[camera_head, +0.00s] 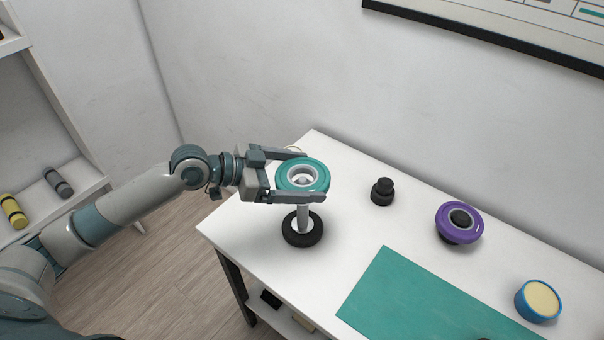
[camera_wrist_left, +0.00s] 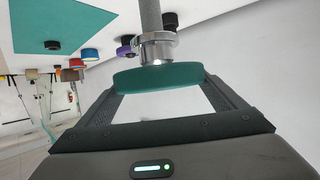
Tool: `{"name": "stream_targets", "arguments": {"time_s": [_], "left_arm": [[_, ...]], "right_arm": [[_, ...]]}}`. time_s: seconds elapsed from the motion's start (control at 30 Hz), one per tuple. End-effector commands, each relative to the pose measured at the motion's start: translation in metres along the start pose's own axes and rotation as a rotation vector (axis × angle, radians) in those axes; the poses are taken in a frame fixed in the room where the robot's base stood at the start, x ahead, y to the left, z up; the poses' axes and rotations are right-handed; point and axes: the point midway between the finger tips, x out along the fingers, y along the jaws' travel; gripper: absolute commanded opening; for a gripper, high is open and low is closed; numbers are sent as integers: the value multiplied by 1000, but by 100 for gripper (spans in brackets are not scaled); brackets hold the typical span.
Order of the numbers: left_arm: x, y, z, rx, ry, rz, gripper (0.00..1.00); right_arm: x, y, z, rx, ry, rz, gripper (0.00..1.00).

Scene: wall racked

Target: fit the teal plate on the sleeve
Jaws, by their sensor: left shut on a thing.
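The teal plate (camera_head: 321,182) is a thick ring with a pale inner rim. My left gripper (camera_head: 297,177) is shut on it, one finger on each side, and holds it roughly level. It also shows edge-on in the left wrist view (camera_wrist_left: 155,78). The sleeve (camera_head: 303,217) is a pale upright post on a round black base (camera_head: 303,238) near the table's left end. The plate is at the post's top, and a pale tip shows in its hole. A silver collar (camera_wrist_left: 157,48) meets the plate in the wrist view; I cannot tell how far the plate is seated. My right gripper is not in view.
On the white table (camera_head: 262,228) stand a black stepped knob (camera_head: 382,192), a purple ring piece (camera_head: 459,222) and a blue-rimmed round container (camera_head: 538,301). A flat teal mat (camera_head: 420,305) lies in front. A shelf (camera_head: 62,200) with a yellow and a grey cylinder is at left.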

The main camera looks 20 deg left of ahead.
Motion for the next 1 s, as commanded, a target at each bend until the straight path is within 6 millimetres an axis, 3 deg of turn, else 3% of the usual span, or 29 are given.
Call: {"name": "stream_targets", "arguments": {"time_s": [1.0], "left_arm": [[9,0,22,1,2,-1,51]], "right_arm": [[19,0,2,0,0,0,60]]}}
